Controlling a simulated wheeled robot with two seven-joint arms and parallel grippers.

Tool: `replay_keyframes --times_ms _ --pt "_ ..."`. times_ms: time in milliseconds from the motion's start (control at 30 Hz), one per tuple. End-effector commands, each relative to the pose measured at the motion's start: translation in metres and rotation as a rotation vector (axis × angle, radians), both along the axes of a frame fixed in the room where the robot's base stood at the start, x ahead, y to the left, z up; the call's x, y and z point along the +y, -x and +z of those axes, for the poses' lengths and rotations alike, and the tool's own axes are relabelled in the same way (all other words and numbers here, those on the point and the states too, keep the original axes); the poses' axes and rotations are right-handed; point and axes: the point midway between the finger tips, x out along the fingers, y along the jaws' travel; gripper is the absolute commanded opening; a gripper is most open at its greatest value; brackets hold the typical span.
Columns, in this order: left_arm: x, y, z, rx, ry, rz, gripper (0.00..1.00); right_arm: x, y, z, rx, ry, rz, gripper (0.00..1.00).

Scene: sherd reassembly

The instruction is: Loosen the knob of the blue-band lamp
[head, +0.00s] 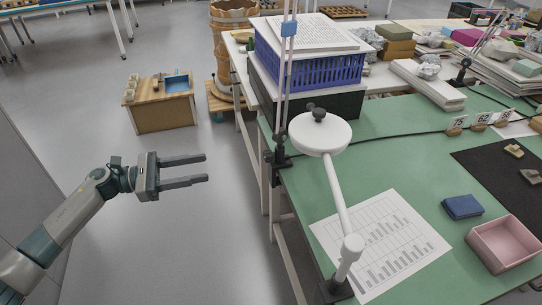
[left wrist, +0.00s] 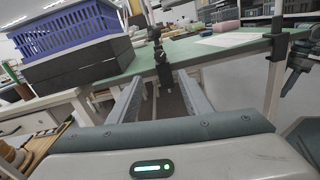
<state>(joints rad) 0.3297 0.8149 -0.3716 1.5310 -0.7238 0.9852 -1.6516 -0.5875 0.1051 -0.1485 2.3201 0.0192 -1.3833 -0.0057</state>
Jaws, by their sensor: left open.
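The blue-band lamp shows in the head view as a pair of thin upright rods with a blue band (head: 289,28); its top is out of frame. A dark clamp (head: 279,158) holds it at the table's left edge, with a small dark knob (head: 267,156) on its outer side. My left gripper (head: 206,168) is open and empty, left of the clamp and apart from it, fingers pointing towards the table. In the left wrist view, the dark clamp (left wrist: 162,66) stands beyond and between the open fingers (left wrist: 160,78). My right gripper is not in view.
A white lamp (head: 320,133) stands at the green table's (head: 390,160) near left edge. A blue crate (head: 310,65) sits behind the clamp. A printed sheet (head: 380,245), blue box (head: 462,207) and pink tray (head: 503,245) lie rightward. The floor around my left gripper is clear.

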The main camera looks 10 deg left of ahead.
Motion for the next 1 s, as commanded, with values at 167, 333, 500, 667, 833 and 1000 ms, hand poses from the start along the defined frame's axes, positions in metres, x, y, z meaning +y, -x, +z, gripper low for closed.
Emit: replay_keyframes --times_ms 167,333,500,667,833,1000 --pt "0.001 0.0 0.0 -0.002 -0.003 -0.002 0.45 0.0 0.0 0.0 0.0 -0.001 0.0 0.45" --pt "0.001 0.0 0.0 -0.002 -0.003 -0.002 0.45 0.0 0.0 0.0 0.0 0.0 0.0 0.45" --pt "0.0 0.0 0.0 -0.002 -0.003 -0.002 0.45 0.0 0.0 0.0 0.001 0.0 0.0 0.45" --pt "-0.005 -0.002 0.001 -0.003 -0.001 -0.002 0.45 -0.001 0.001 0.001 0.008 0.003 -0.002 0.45" --pt "-0.02 -0.008 0.002 -0.004 -0.002 -0.003 0.45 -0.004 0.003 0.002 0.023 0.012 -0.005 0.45" --pt "-0.044 -0.017 0.003 -0.004 0.0 -0.003 0.45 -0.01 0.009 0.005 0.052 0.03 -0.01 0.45"
